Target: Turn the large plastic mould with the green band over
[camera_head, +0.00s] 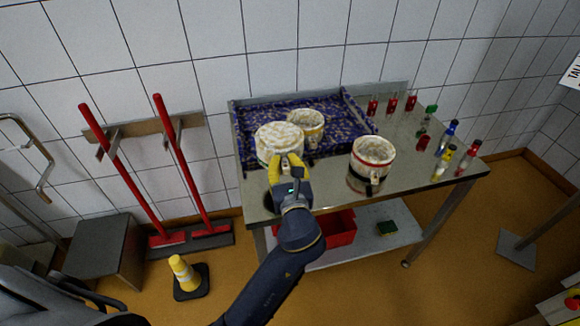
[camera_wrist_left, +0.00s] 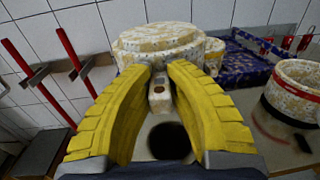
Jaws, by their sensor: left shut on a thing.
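The large mould (camera_head: 274,137) is white and yellow speckled, with a hint of a green band low on its side. Its upper face looks flat and closed in both views. My left gripper (camera_head: 289,160) has its yellow fingers shut on the small block-like handle (camera_wrist_left: 159,92) on the mould's near side. The mould (camera_wrist_left: 165,40) is just beyond the fingertips in the left wrist view. It overlaps the tray's near left corner in the head view; I cannot tell whether it touches anything below. Fingers and wrist hide part of its near side. My right gripper is not in view.
A blue patterned tray (camera_head: 352,108) holds a smaller speckled mould (camera_head: 311,136). An open mould with red and black bands (camera_head: 369,172) stands to the right on the metal table (camera_head: 420,150). Several small coloured bottles or stamps stand at the right. The table has a dark round spot (camera_wrist_left: 170,141).

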